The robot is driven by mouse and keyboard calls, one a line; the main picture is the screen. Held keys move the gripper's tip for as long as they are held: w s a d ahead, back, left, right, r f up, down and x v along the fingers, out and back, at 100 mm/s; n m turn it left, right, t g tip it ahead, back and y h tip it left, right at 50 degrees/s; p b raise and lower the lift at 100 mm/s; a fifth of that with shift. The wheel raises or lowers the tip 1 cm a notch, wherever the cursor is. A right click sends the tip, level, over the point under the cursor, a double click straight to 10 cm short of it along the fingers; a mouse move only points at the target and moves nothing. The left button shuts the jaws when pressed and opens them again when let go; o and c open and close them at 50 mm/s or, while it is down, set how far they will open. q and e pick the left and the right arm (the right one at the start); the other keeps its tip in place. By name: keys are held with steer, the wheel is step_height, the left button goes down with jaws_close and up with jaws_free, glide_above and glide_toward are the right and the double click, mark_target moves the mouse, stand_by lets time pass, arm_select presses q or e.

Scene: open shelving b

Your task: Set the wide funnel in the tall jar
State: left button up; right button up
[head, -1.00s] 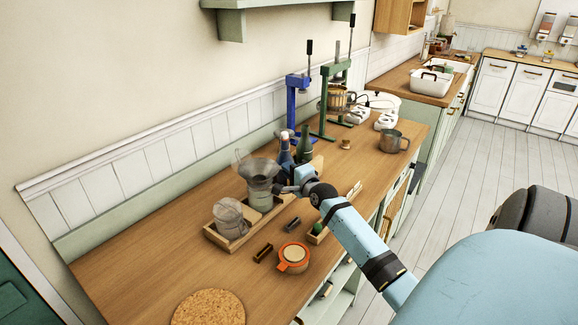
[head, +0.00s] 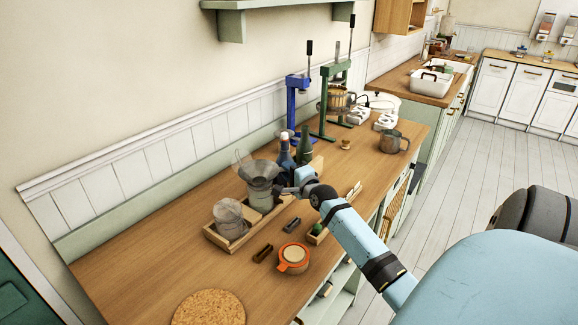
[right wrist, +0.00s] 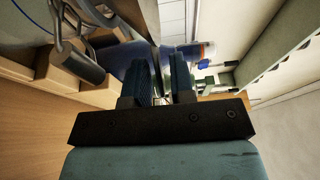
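The wide funnel (head: 262,169), grey and see-through, sits with its cone up at the mouth of the tall jar (head: 260,194) in the head view. Its stem is hidden, so I cannot see how deep it is. The jar stands upright in the wooden tray (head: 213,239). My right gripper (head: 280,190) is just right of the jar. In the right wrist view its two dark fingers (right wrist: 163,78) are a little apart, with nothing clearly held between them. My left gripper is not in view.
A shorter glass jar (head: 229,215) stands in the tray's near end. Dark bottles (head: 305,143) stand close behind my right gripper. An orange-rimmed round item (head: 293,258) and a cork mat (head: 209,308) lie nearer. The counter left of the tray is clear.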

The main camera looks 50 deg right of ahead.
steer(key=o, duration=0.5)
steer(key=b+v, duration=0.1)
steer(key=v, duration=1.3)
steer(key=shift+w, duration=0.1)
